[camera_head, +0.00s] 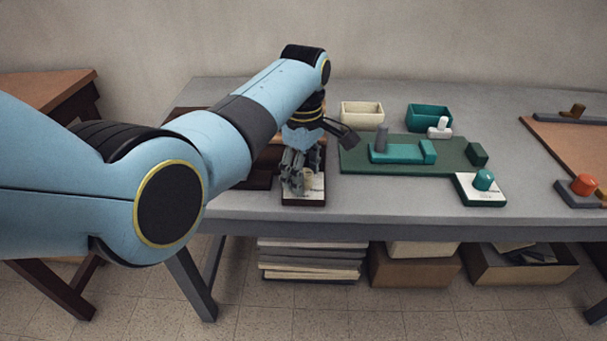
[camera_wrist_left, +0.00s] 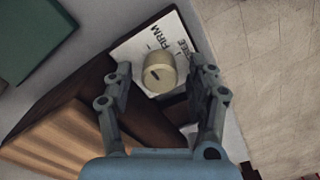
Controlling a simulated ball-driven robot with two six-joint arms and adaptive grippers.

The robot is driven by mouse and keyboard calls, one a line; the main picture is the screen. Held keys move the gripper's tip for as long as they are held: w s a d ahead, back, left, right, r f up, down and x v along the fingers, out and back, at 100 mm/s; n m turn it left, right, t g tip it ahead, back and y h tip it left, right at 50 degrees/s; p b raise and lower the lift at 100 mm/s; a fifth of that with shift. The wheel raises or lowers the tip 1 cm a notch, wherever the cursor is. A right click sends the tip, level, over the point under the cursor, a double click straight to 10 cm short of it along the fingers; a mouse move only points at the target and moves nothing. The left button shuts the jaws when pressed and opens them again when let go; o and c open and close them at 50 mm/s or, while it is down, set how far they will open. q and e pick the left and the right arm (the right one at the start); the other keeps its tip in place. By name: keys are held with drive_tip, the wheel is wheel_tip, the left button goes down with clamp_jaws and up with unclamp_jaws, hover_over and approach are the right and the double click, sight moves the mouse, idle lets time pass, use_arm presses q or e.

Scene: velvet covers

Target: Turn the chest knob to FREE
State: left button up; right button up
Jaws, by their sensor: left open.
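The cream chest knob (camera_wrist_left: 160,73) sits on a white plate (camera_wrist_left: 130,50) marked FIRM and FREE, seen in the wrist view. A short dark mark shows on the knob's face, nearer the FIRM side of the plate than FREE. My left gripper (camera_wrist_left: 165,82) is open, with one finger on each side of the knob; I cannot tell whether they touch it. In the head view my left gripper (camera_head: 298,188) hides most of the knob above the plate (camera_head: 316,193). The brown chest (camera_wrist_left: 75,135) lies beside the plate. My right gripper is out of view.
A green board (camera_head: 355,157) carries a teal block (camera_head: 400,157). A second plate with a teal knob (camera_head: 483,179) stands right of it. A cream bin (camera_head: 361,118) and a teal bin (camera_head: 428,117) stand behind. An orange knob (camera_head: 584,184) is at far right.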

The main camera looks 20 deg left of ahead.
use_arm(q)
drive_tip(key=shift+f, duration=0.15)
drive_tip(key=c, duration=1.1)
drive_tip(key=shift+r+m+p, duration=0.2)
drive_tip(key=shift+m+p, duration=1)
drive_tip(key=shift+m, duration=0.1)
drive_tip(key=shift+c, duration=0.2)
drive_tip(key=m+p, duration=0.2)
drive_tip(key=m, duration=0.2)
drive_tip(key=shift+w+m, duration=0.1)
drive_tip(key=shift+m, duration=0.2)
drive_tip(key=m+p, duration=0.1)
drive_tip(key=m, duration=0.4)
drive_tip(key=shift+f+p, duration=0.1)
drive_tip(key=shift+p, duration=0.3)
drive_tip(key=m, duration=0.5)
drive_tip(key=shift+d+p, duration=0.1)
drive_tip(key=shift+p, duration=0.25)
drive_tip(key=shift+m, duration=0.5)
drive_tip(key=o, duration=1.1)
drive_tip(key=shift+f, duration=0.1)
